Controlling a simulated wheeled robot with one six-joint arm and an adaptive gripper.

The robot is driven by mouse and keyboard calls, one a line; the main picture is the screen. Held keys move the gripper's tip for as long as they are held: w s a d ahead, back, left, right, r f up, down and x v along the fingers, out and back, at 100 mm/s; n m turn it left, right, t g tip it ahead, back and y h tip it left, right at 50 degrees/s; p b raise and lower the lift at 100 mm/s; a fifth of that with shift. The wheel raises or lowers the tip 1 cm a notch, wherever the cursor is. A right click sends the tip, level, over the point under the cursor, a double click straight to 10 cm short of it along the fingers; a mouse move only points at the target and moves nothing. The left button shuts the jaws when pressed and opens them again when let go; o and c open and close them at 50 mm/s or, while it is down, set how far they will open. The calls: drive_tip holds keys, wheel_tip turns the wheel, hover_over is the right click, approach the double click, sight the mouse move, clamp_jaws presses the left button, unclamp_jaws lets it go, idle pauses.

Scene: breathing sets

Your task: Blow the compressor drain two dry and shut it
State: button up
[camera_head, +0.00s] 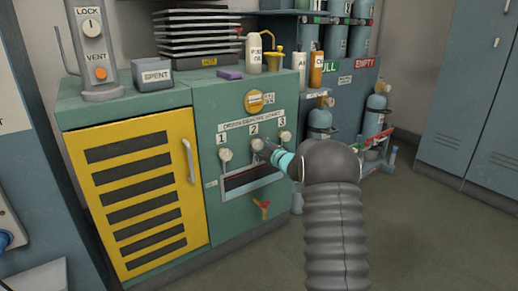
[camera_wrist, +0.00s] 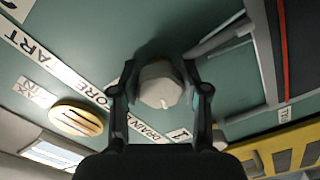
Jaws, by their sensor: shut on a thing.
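The compressor (camera_head: 235,205) is a green cabinet with drain knobs numbered 1, 2 and 3 on its front. Drain knob two (camera_head: 257,144) is pale and sits below the label 2, in the middle of the row. My gripper (camera_head: 266,146) reaches it from the right. In the wrist view, my gripper (camera_wrist: 160,88) is shut on the pale knob (camera_wrist: 160,88), with one finger on each side. The knob carries a small light mark. Below the knobs is a dark slotted tray (camera_head: 250,179). I cannot tell whether water flows from the drain.
Knob one (camera_head: 226,155) and knob three (camera_head: 285,136) flank the held knob closely. A yellow louvred door (camera_head: 137,192) is left. Gas cylinders (camera_head: 320,119) stand behind right. Floor at right is clear.

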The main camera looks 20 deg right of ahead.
drive_tip(key=n, duration=0.4)
drive_tip(key=shift+r+n, duration=0.15)
drive_tip(key=shift+n, duration=0.15)
drive_tip(key=n, duration=0.3)
drive_tip(key=shift+r+n, duration=0.1)
drive_tip(key=shift+n, duration=0.2)
drive_tip(key=n, duration=0.3)
drive_tip(key=shift+n, duration=0.3)
drive_tip(key=shift+r+n, duration=0.1)
drive_tip(key=shift+n, duration=1.7)
drive_tip(key=o, duration=1.2)
drive_tip(key=shift+c, duration=0.2)
